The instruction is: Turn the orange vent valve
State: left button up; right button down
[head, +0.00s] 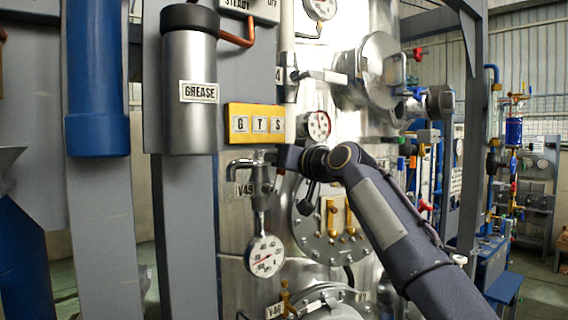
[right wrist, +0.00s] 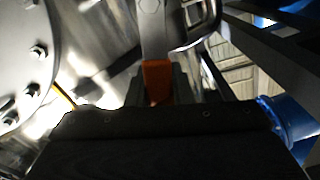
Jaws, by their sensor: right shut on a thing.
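The orange vent valve handle (right wrist: 157,80) shows in the right wrist view as an orange end on a pale metal lever. It sits between the fingers of my right gripper (right wrist: 158,92), which is shut on it. In the head view my right gripper (head: 286,158) is at the metal tap (head: 262,175) beside the V49 tag, at the tap's right side. The fingers hide most of the handle there. My left gripper is in neither view.
A pressure gauge (head: 265,256) hangs below the tap. The yellow GTS plate (head: 255,124) and a round gauge (head: 319,125) are just above my gripper. The GREASE cylinder (head: 190,92) is at upper left.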

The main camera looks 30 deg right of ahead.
jog(key=shift+a+n, duration=0.6)
jog(key=shift+n, duration=0.4)
jog(key=c, duration=1.3)
grip_release()
jog(key=shift+r, duration=0.1)
jog(key=shift+s+d+b, duration=0.15)
jog(key=shift+s+b, duration=0.65)
jog(key=shift+s, duration=1.2)
jog(key=shift+s+d+b, duration=0.1)
jog(key=shift+s+b, duration=0.65)
jog(key=shift+s, duration=1.2)
